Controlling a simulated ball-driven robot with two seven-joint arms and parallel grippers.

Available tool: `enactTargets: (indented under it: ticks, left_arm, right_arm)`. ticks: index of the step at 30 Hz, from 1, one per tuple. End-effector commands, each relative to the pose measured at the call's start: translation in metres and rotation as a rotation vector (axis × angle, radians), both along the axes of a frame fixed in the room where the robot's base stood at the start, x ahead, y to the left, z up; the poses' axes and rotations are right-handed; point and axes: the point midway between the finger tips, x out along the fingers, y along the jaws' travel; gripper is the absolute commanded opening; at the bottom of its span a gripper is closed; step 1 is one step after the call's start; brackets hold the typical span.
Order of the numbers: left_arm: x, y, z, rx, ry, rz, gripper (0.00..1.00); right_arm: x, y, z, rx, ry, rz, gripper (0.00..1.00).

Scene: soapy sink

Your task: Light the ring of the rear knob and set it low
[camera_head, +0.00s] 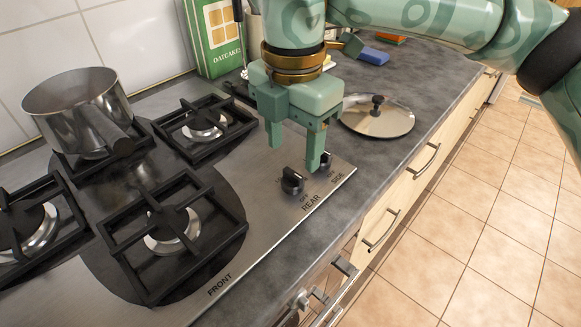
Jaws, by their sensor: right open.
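The rear knob (292,182) is black and stands on the steel hob (262,213) beside the printed word REAR. The side knob (326,159) is just beyond it to the right, partly hidden by a finger. My right gripper (295,157) is open and points down above the knobs, its fingers apart with nothing between them. One fingertip is close to the side knob; I cannot tell whether it touches. No flame shows on the burners in view, including the bare burner (206,125) and the near burner (172,232). My left gripper is out of view.
A steel pot (72,104) stands on a burner at the left. A round lid (378,118) lies on the dark counter (420,85) right of the gripper. A green oatcakes box (215,40) is against the tiled wall. Drawer handles (380,232) project at the front.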

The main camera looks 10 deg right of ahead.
Motion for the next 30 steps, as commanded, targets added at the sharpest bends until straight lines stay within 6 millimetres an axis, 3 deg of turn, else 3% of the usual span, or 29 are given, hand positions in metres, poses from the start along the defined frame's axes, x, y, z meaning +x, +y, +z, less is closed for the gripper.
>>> enactTargets:
  ticks: [1,6,18,23,30]
  left_arm:
    - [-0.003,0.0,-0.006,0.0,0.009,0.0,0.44]
    - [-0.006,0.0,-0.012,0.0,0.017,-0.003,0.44]
    - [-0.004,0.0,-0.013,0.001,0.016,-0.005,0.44]
    - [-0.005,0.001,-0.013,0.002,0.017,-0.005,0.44]
    - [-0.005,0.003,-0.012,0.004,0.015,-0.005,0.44]
  right_arm:
    - [0.0,0.0,-0.016,0.0,0.007,0.002,0.55]
    - [0.0,0.0,-0.038,0.001,0.003,0.001,0.55]
    - [-0.001,0.0,-0.044,0.001,0.0,0.001,0.55]
    - [0.0,0.0,-0.044,0.001,0.0,0.002,0.13]
    - [-0.001,0.0,-0.043,0.001,0.0,0.009,0.09]
